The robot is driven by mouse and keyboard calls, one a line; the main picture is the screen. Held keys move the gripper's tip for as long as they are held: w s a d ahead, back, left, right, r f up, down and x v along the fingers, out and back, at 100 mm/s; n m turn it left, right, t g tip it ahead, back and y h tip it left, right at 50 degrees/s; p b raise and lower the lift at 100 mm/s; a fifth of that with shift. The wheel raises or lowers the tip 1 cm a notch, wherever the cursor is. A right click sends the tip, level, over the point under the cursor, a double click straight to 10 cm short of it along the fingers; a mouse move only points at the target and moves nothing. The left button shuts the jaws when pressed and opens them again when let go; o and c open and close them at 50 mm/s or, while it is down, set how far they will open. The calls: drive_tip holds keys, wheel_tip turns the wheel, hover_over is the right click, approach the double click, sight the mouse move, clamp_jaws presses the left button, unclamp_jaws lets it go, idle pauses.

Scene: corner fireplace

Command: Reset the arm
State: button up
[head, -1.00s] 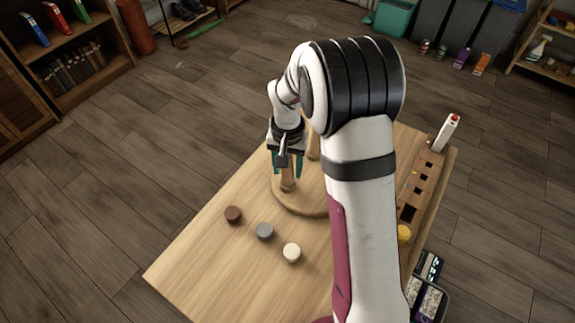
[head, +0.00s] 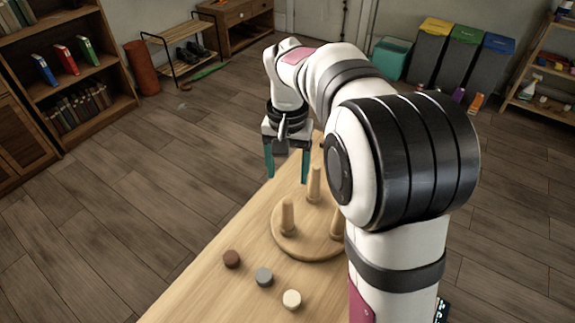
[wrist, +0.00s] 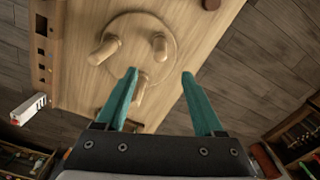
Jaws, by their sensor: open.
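My gripper (head: 287,180) is open and empty, with teal fingers pointing down, raised above the far left edge of the wooden table (head: 205,290). In the wrist view my gripper (wrist: 160,76) shows both fingers spread with nothing between them. A round wooden base with pegs (head: 285,245) stands on the table below and right of my gripper. The same peg base (wrist: 125,22) shows in the wrist view beyond the fingertips. My arm hides the right part of the table in the head view.
Brown (head: 232,258), grey (head: 264,277) and cream (head: 292,299) discs lie in a row on the table. In the wrist view, a slotted wooden strip (wrist: 41,58) runs along the table's edge near a white object (wrist: 28,110). Open floor lies left of the table.

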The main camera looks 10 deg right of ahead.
drive_tip(key=s+a+f+y, duration=0.1)
drive_tip(key=s+a, duration=0.1)
drive_tip(key=s, duration=2.5)
drive_tip(key=shift+s+a+m+y, duration=0.25)
drive_tip(key=shift+s+m+y, duration=0.15)
